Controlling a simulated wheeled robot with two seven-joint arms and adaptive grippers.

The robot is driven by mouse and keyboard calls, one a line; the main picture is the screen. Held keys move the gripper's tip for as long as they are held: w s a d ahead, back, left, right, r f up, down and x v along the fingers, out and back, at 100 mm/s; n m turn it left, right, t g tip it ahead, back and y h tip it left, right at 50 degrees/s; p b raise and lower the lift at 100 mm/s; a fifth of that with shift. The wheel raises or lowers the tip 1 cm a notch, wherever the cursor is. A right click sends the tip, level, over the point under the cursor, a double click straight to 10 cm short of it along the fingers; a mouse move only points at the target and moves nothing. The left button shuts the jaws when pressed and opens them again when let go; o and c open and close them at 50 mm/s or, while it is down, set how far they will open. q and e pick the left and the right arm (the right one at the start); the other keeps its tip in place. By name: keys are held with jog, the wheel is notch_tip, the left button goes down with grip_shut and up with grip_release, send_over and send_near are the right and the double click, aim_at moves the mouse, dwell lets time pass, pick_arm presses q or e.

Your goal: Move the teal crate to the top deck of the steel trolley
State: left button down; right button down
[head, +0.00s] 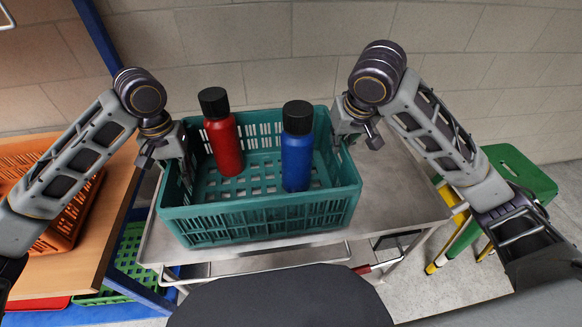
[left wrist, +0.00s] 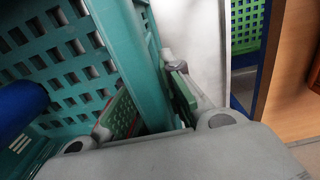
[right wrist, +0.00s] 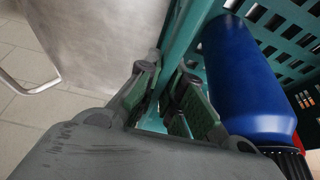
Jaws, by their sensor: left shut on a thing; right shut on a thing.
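The teal crate (head: 262,222) is over the top deck of the steel trolley (head: 385,205) in the head view. I cannot tell whether its base rests on the deck. A red bottle (head: 224,147) and a blue bottle (head: 297,158), both with black caps, stand inside it. My left gripper (head: 184,168) is shut on the crate's left wall; the wall (left wrist: 133,60) runs between its fingers in the left wrist view. My right gripper (head: 345,130) is shut on the right wall, which shows between its fingers in the right wrist view (right wrist: 183,38). The blue bottle is close beside it (right wrist: 243,80).
A wooden table (head: 100,245) with an orange crate (head: 62,215) stands at the left. A green crate (head: 128,262) is low beside it. A green and yellow step stool (head: 520,172) stands at the right. A block wall is behind the trolley. Bare deck shows right of the crate.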

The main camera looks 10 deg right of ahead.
pick_arm(q)
jog(key=shift+w+f+b, duration=0.1)
jog(key=shift+f+b, duration=0.15)
jog(key=shift+b, duration=0.05)
pick_arm(e)
jog(key=shift+a+f, duration=0.1)
jog(key=shift+f, duration=0.15)
pick_arm(q)
jog(key=c, duration=2)
grip_release()
jog(key=shift+f, duration=0.15)
pick_arm(e)
jog(key=c, duration=2)
grip_release()
jog(key=shift+f, duration=0.15)
pick_arm(q)
jog(key=o, duration=0.5)
jog(key=shift+c, duration=0.2)
pick_arm(e)
jog(key=o, duration=0.4)
jog(key=shift+s, duration=0.1)
jog(key=shift+o, duration=0.2)
pick_arm(q)
jog(key=shift+r, duration=0.2)
jog(key=shift+r, duration=5.85)
pick_arm(e)
jog(key=shift+r, duration=0.3)
jog(key=shift+v, duration=5.7)
